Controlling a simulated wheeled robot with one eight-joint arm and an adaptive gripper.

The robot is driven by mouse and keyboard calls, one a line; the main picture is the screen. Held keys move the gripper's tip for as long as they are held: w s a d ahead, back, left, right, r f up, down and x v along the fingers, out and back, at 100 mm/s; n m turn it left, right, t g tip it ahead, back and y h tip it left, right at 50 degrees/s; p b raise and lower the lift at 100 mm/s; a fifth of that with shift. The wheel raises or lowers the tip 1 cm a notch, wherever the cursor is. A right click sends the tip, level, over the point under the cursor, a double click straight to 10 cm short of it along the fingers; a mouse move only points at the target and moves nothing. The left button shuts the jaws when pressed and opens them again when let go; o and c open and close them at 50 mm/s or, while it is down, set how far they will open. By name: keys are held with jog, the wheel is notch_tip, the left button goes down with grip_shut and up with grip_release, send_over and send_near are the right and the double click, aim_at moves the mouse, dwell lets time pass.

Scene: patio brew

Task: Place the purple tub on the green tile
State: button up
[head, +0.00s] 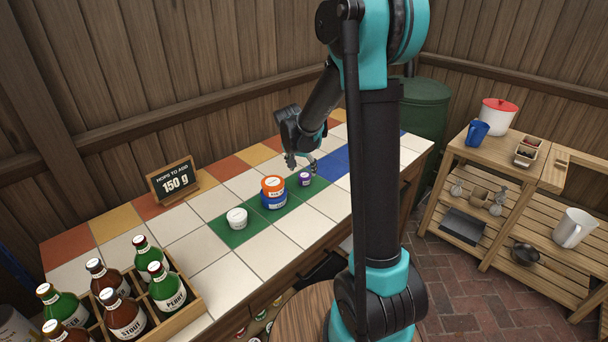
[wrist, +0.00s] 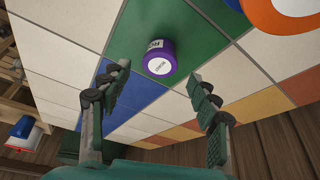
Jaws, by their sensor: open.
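The small purple tub (head: 304,180) with a white label stands upright on a green tile at the right end of the green strip (head: 291,203). In the wrist view the purple tub (wrist: 157,62) shows against the green tile (wrist: 195,38), near its edge. My gripper (head: 300,163) is open just above and behind the tub. In the wrist view its fingers (wrist: 159,76) are spread on either side, with clear gaps to the tub. The tub's exact contact with the tile is partly hidden.
An orange tub (head: 273,184) sits on a blue tub (head: 273,202) close left of the purple tub. A white tub (head: 237,218) stands farther left on green. A chalkboard sign (head: 174,181) reads 150 g. A bottle crate (head: 186,318) is front left. Blue tiles (head: 333,160) are bare.

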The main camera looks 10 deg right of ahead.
jog(key=v, duration=0.6)
jog(key=s+d+f+n, duration=0.2)
jog(key=s, duration=0.7)
jog(key=s+d+f+n+y, duration=0.1)
jog(key=s+d+f+n, duration=0.1)
jog(key=s, duration=0.6)
jog(key=s+d+f+n+y, duration=0.1)
jog(key=s+d+f+n, duration=0.1)
jog(key=s, duration=0.7)
jog(key=shift+s+d+f, duration=0.15)
jog(key=shift+s+f, duration=0.25)
jog(key=shift+f, duration=0.25)
